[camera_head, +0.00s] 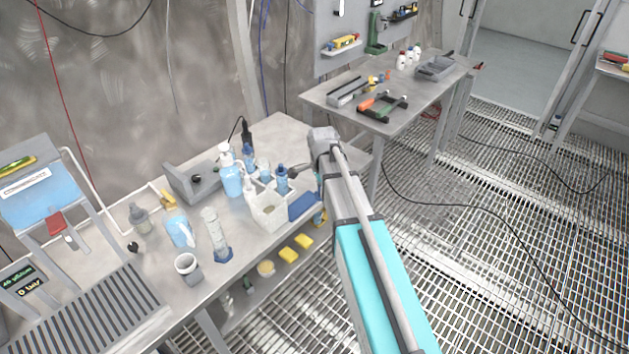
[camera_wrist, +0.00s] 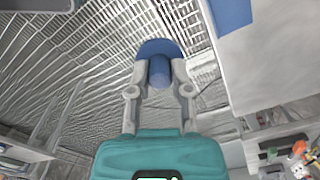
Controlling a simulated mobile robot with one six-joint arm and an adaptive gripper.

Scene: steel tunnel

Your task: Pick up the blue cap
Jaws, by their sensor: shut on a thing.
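My gripper (camera_wrist: 160,68) is shut on the blue cap (camera_wrist: 159,73), which sits between its two fingertips in the wrist view. The cap shows a round knob in front and a wider blue part behind it, past the fingertips. Grating floor shows beyond it on the left. In the camera_head view my arm reaches from the bottom right to the right end of the workbench (camera_head: 228,252).
A white holder (camera_head: 268,211), a blue box (camera_head: 303,206), a blue spray bottle (camera_head: 231,175), a graduated cylinder (camera_head: 214,235) and a white cup (camera_head: 187,268) crowd the bench. A second table (camera_head: 330,100) with tools stands behind. Grating floor is open at right.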

